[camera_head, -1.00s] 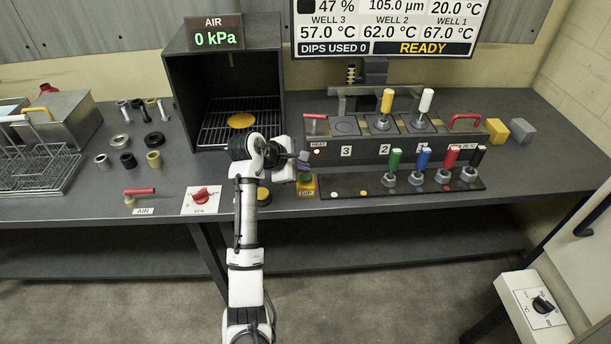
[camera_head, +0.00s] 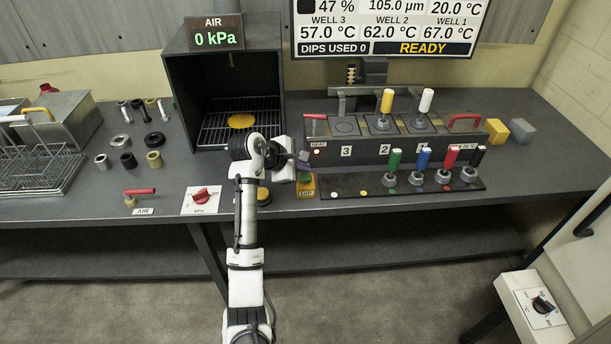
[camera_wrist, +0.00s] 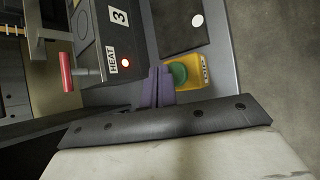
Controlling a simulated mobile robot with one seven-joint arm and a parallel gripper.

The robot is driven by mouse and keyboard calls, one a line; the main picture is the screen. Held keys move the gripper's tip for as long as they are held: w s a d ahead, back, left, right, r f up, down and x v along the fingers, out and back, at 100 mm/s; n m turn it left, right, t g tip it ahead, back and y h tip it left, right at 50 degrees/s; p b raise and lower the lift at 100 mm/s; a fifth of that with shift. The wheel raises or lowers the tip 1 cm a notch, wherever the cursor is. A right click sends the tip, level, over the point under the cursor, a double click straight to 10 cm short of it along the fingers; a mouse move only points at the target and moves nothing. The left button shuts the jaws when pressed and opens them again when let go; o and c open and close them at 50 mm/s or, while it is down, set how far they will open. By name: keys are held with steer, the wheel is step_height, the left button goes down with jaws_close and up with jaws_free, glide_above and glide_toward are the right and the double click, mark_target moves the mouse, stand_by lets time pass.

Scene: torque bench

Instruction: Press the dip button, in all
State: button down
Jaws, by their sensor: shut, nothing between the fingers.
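The dip button is a green round cap on a small yellow box (camera_head: 307,191) at the bench's front edge, left of the black strip. In the wrist view the green cap (camera_wrist: 180,73) lies just beyond and to the right of my fingertips. My gripper (camera_head: 303,158) is shut and empty, above and slightly behind the button in the head view. In the wrist view its closed purple-grey fingers (camera_wrist: 158,88) overlap the near side of the yellow box. Whether they touch the cap cannot be told. The display (camera_head: 385,27) reads DIPS USED 0 and READY.
The heated well block (camera_head: 370,150) stands close by on the right, with a red-handled lever at its left end. Coloured-handled tools (camera_head: 422,165) stand on the black strip. The dark oven box (camera_head: 187,100) is behind my arm. A red air dial (camera_head: 201,197) is to the left.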

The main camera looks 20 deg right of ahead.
mark_target(301, 177)
steer(key=shift+f+p, duration=0.6)
steer(key=shift+f, duration=0.35)
stand_by(1.2)
steer(key=shift+r, duration=0.15)
steer(key=shift+r+p, duration=0.8)
steer(key=shift+p, duration=0.55)
step_height(301, 177, up, 2)
steer(key=p, duration=0.2)
steer(key=shift+r+p, duration=0.25)
steer(key=shift+p, duration=0.1)
steer(key=shift+r, duration=1.2)
